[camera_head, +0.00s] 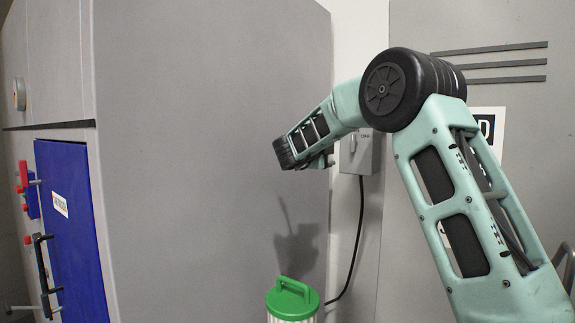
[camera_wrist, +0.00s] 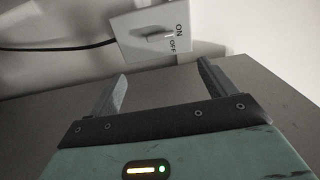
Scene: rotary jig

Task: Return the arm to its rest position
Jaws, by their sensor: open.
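My gripper (camera_wrist: 162,72) is open and empty in the wrist view, with its two grey fingers spread apart. In the head view my teal arm reaches from the lower right up to a black joint, then down and left. The gripper itself is mostly hidden there behind the arm's end. A grey switch box (camera_head: 357,153) is on the wall just right of the arm's end. The switch box also shows in the wrist view (camera_wrist: 128,40), beyond the fingers, with ON and OFF marks and a small lever. I cannot tell the lever's setting. Nothing is between the fingers.
A large grey cabinet (camera_head: 200,110) with a blue door (camera_head: 78,225) fills the left. A green-lidded container (camera_head: 292,298) stands at the bottom middle. A black cable (camera_head: 360,225) hangs from the switch box.

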